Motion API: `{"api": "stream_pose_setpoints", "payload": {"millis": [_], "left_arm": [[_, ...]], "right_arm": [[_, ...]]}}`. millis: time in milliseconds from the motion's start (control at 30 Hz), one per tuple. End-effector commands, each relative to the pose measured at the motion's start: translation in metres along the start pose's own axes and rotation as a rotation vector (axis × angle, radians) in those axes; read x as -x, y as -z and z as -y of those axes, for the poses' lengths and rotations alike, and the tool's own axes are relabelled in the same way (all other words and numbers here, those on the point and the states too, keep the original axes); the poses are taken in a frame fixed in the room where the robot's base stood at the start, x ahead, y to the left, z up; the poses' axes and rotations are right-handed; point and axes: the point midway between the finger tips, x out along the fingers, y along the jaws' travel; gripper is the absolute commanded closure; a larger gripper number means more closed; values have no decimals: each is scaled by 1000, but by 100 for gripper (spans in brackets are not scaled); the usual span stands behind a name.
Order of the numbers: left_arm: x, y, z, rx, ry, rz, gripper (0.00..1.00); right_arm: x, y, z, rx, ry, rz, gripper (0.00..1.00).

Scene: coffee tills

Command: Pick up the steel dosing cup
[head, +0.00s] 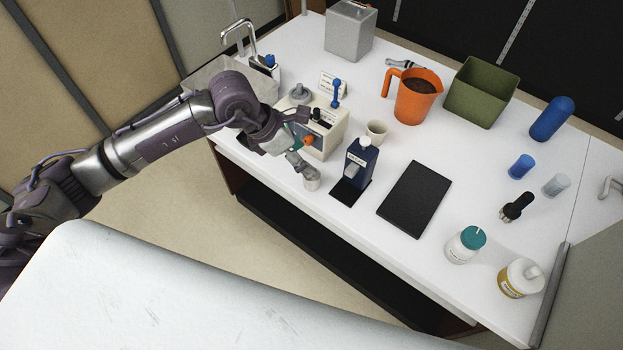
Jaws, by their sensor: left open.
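A small grey metal cup (312,180), which looks like the steel dosing cup, stands near the front edge of the white counter. My left gripper (304,165) is open and reaches down right above the cup. Its fingertips are at the cup's rim and partly cover it. I cannot tell whether they touch it or are around it. My right gripper is not in view.
A beige machine (325,132) stands just behind the cup. A dark blue dispenser (362,160) stands close on its right. A cream cup (376,131), an orange jug (413,103) and a black mat (414,200) are farther right. Bare counter lies around the mat.

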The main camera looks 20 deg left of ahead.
Motion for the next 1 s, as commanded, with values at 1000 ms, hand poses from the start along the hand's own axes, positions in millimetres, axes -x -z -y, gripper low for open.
{"api": "stream_pose_setpoints", "payload": {"millis": [1000], "left_arm": [[-112,39,-32,-20,-98,-128,30]], "right_arm": [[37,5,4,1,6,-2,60]]}}
